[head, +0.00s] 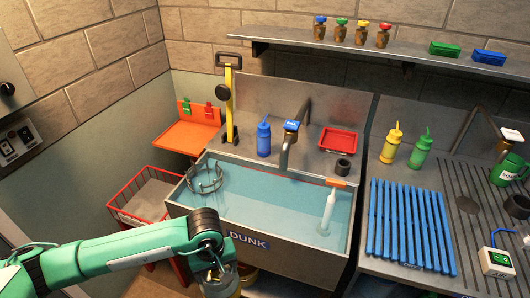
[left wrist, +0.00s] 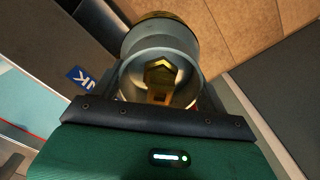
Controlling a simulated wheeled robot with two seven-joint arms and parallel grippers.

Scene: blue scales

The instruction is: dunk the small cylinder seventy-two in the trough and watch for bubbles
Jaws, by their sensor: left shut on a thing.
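The trough (head: 305,253) is a grey basin with a DUNK label and clear blue water, in the middle of the head view. My left gripper (head: 218,272) is in front of the trough's front wall, low and outside the basin. It is shut on a small grey cylinder (left wrist: 158,42) with a brass valve, which fills the upper middle of the left wrist view. In the head view the cylinder is largely hidden by my gripper. No number is readable on it. My right gripper is out of view.
A wire ring (head: 205,180) sits at the trough's left end, and a white tube-like thing (head: 328,208) stands in the water at the right. A tap (head: 290,135) overhangs the back rim. A red wire basket (head: 143,195) is to the left; a ribbed blue mat (head: 410,225) lies to the right.

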